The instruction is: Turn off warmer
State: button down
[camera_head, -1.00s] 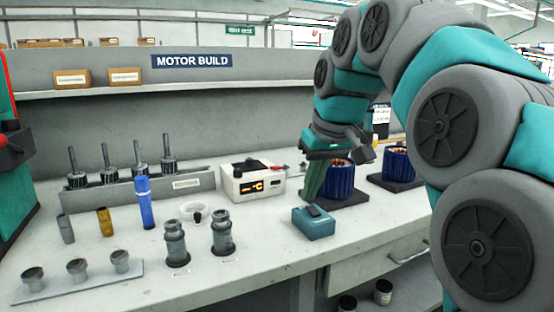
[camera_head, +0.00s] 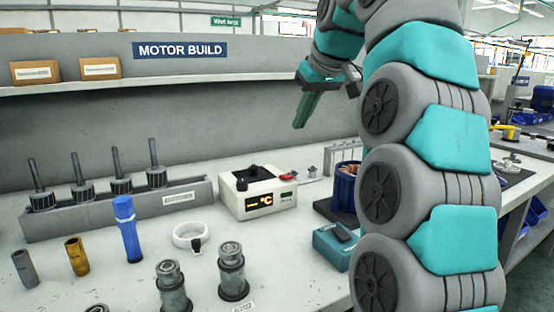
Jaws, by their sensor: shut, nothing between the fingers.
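The warmer (camera_head: 257,193) is a cream box on the bench with a lit orange °C display on its front. A dark round piece sits on its top, and a small red part (camera_head: 288,177) shows at its right top edge. My gripper (camera_head: 299,126) is up in the air, above and a little right of the warmer, its green fingers pointing down and shut with nothing in them. It is apart from the warmer.
A teal box (camera_head: 337,246) and a blue motor stator (camera_head: 345,186) stand right of the warmer, partly behind my arm. A rack of rotors (camera_head: 120,208), a blue cylinder (camera_head: 128,230), a white ring (camera_head: 187,236) and grey housings (camera_head: 233,272) stand to the left and front.

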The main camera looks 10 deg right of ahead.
jog(key=shift+w+r, duration=0.1)
jog(key=shift+w, duration=0.1)
send_over(283, 175)
jog(key=s, duration=0.2)
jog(key=f, duration=0.8)
jog(key=shift+d+f+b, duration=0.25)
jog(key=shift+f+b, duration=0.05)
jog(key=shift+f, duration=0.1)
jog(key=shift+s+d+f, duration=0.1)
jog(key=shift+s+f, duration=0.05)
jog(key=shift+f, duration=0.75)
jog(key=shift+s+f, duration=0.15)
jog(key=shift+f, duration=0.7)
